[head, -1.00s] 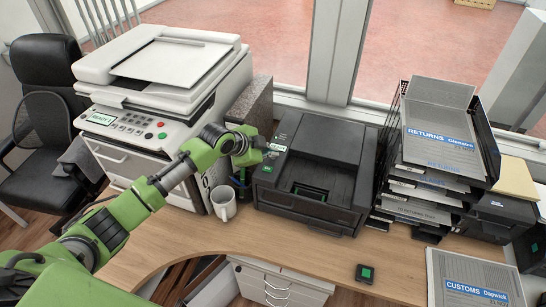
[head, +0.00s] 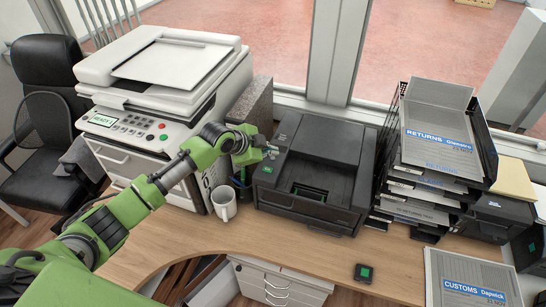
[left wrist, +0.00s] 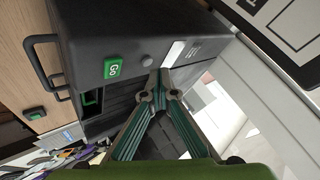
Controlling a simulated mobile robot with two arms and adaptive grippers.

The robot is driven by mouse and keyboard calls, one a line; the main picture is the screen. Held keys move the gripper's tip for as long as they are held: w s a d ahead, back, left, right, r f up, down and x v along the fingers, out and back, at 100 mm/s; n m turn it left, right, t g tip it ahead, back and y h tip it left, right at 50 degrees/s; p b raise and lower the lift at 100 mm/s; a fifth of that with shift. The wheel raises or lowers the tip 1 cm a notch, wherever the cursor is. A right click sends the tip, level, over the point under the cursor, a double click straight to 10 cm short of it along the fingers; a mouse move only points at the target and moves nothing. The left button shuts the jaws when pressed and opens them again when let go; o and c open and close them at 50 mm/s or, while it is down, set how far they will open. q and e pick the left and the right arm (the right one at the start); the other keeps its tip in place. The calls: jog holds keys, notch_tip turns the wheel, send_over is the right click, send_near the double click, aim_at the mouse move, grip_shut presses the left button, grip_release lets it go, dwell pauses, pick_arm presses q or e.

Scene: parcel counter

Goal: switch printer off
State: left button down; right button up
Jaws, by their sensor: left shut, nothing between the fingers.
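The black printer (head: 315,165) stands on the desk right of the white copier. In the left wrist view its dark body (left wrist: 120,30) carries a green "Go" button (left wrist: 112,68), a small round button (left wrist: 147,60) and a pale blank display strip (left wrist: 175,52). My left gripper (head: 271,150) is shut and empty at the printer's left front top edge, by its control panel. In the left wrist view the closed fingertips (left wrist: 158,88) are close to the round button; whether they touch it I cannot tell. My right gripper is not in view.
The white copier (head: 165,75) shows a lit "READY" display. A white mug (head: 224,203) stands just below my left wrist. Stacked document trays (head: 435,135) stand right of the printer.

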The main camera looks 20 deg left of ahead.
aim_at(272, 159)
pick_arm(q)
notch_tip(272, 159, up, 6)
jog(key=p, duration=0.5)
dwell(0.4)
